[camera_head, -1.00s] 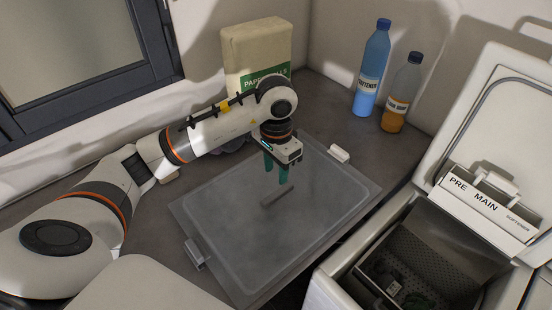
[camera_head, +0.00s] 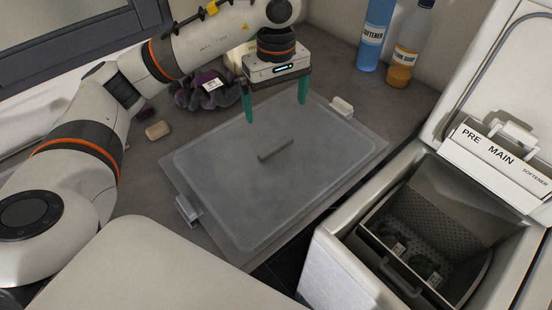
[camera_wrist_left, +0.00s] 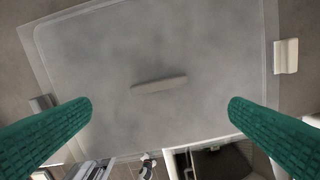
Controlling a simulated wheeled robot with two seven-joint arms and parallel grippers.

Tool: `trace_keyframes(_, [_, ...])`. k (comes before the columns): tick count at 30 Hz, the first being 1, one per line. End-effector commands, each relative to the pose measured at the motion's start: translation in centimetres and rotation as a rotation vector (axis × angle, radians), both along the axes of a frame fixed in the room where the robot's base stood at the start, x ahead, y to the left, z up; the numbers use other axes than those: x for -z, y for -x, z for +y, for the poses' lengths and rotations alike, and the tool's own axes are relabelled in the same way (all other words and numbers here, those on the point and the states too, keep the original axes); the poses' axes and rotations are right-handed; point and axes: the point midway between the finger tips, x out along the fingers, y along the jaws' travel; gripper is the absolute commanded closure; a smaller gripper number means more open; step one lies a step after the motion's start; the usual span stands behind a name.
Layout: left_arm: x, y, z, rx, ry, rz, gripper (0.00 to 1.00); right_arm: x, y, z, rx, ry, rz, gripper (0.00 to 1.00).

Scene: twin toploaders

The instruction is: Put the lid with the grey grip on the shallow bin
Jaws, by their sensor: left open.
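The translucent grey lid (camera_head: 225,195) lies flat over the worktop, with its grey bar grip (camera_head: 276,149) near its middle. In the left wrist view the lid (camera_wrist_left: 95,55) fills much of the picture and the grip (camera_wrist_left: 158,84) lies between the fingertips. White clips or handles (camera_head: 341,107) (camera_head: 188,211) show at its two ends. I cannot tell whether the shallow bin is beneath it. My left gripper (camera_head: 276,112) is open and empty, its green fingers pointing down above the lid's far part, apart from the grip. My right gripper is not in view.
A dark purple cloth bundle (camera_head: 207,90) and a beige block (camera_head: 158,130) lie left of the lid. A blue softener bottle (camera_head: 374,35) and an orange bottle (camera_head: 408,45) stand behind. An open toploader (camera_head: 345,270) with its drum showing is at the right.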

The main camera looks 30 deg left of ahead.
Motion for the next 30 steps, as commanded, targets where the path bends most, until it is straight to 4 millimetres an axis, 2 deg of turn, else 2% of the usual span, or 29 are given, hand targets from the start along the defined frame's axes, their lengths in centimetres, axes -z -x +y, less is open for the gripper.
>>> trace_keyframes(3, [0.2,0.0,0.0,-0.153,0.0,-0.002,0.0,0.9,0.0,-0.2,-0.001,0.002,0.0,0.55])
trace_keyframes(8, [0.8,0.0,0.0,-0.227,0.0,0.003,0.0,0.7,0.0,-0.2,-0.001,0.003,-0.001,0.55])
trace_keyframes(16, [5.3,0.1,0.0,-0.229,-0.001,0.005,0.0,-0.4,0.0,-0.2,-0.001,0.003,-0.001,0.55])
trace_keyframes(23, [7.1,0.1,0.0,-0.226,0.001,0.003,0.0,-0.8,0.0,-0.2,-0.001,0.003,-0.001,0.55])
trace_keyframes(30, [10.5,0.5,-0.2,-0.227,0.0,0.004,0.0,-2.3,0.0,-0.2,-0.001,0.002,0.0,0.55])
